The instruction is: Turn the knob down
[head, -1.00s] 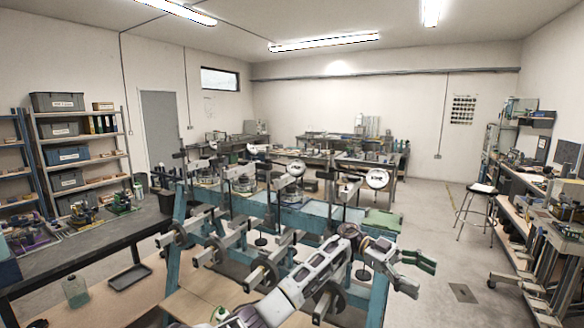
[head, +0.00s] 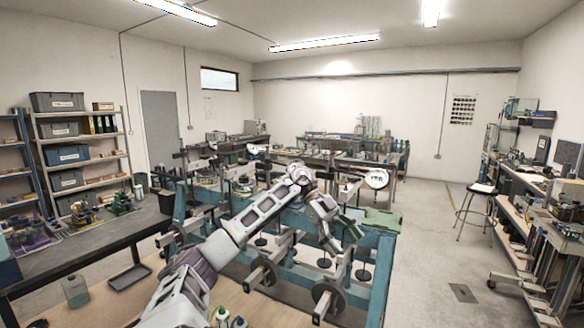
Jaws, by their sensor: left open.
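The blue lever frame (head: 372,270) stands in front of me, with several grey levers, round dark discs and hanging weights. A round dark disc (head: 326,296) sits at its lower front, and a white round dial-like piece (head: 376,179) stands at its upper right. I cannot tell which part is the knob. My left arm reaches in from the bottom left and bends over the frame. My left gripper (head: 346,234) is open and empty over the right part of the frame, in front of the green plate. Whether it touches a lever is unclear. My right gripper is not in view.
A green plate (head: 381,221) lies on the frame's right end. A dark workbench (head: 110,235) with small devices stands at left, beside shelves (head: 80,145). A stool (head: 476,205) and a cluttered bench are at right.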

